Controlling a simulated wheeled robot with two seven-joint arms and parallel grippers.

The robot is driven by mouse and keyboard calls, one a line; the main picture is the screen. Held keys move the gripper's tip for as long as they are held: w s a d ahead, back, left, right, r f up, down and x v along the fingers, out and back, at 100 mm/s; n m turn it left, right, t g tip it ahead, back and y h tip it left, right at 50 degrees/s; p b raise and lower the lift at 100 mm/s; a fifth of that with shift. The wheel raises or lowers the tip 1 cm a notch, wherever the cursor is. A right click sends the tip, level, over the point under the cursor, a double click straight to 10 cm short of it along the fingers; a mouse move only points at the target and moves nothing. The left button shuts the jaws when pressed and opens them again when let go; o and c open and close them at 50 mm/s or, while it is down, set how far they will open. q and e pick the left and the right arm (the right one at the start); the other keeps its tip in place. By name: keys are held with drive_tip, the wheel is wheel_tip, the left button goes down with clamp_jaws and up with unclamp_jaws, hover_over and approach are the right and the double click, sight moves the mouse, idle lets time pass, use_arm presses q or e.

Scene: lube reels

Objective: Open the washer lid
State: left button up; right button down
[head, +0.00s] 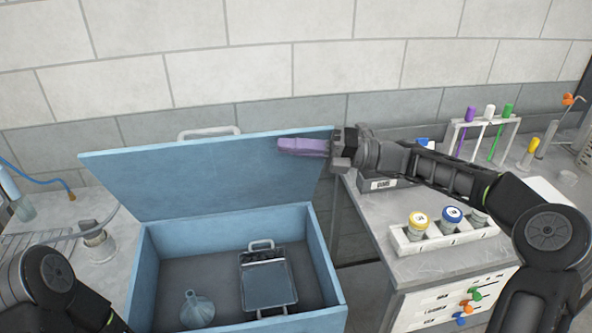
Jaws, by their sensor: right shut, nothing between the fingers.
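The blue washer (322,258) stands in the middle of the head view, with its lid (200,172) raised and leaning back toward the wall. A grey handle (208,132) shows at the lid's top edge. My right gripper (300,147), with purple fingers, is shut and empty. It reaches in from the right, in front of the lid's upper right part; I cannot tell whether it touches the lid. My left arm shows at the lower left, but its gripper is out of view.
Inside the washer are a bluish funnel (197,309) and a grey tray with a handle (268,284). A bench on the right holds a rack of jars (445,236) and a rack of coloured tubes (485,125).

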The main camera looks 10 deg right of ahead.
idle(0.3)
drive_tip(key=r+b+v, duration=0.1)
drive_tip(key=b+v, duration=0.1)
drive_tip(key=v, duration=0.5)
drive_tip(key=shift+d+f, duration=0.4)
drive_tip(key=shift+f, duration=0.05)
drive_tip(key=shift+s, duration=0.1)
